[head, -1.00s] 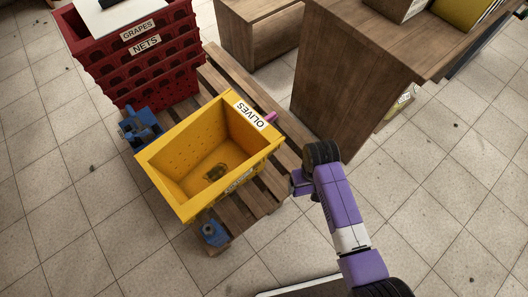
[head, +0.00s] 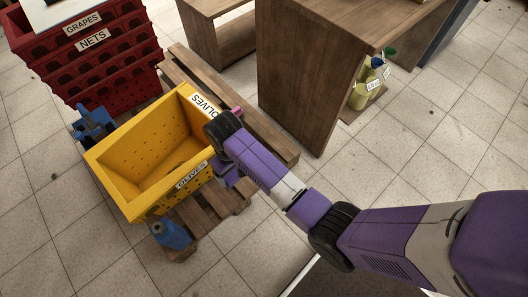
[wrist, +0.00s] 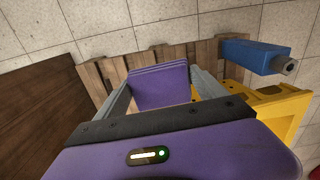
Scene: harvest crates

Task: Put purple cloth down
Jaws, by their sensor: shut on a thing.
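The purple cloth (wrist: 158,88) is a folded stack with layered edges, seen in the wrist view between the two grey fingers of my gripper (wrist: 160,78). My gripper is shut on it. Wooden pallet slats (wrist: 112,72) lie below and behind the cloth; I cannot tell how large the gap is. In the head view, my gripper (head: 228,172) is by the right side of the yellow olives crate (head: 117,190). The cloth is not clear there, as my wrist hides most of it.
The yellow crate stands on the pallet (head: 205,215). Red stacked crates (head: 90,65) stand at back left. A wooden cabinet (head: 305,80) rises behind my arm.

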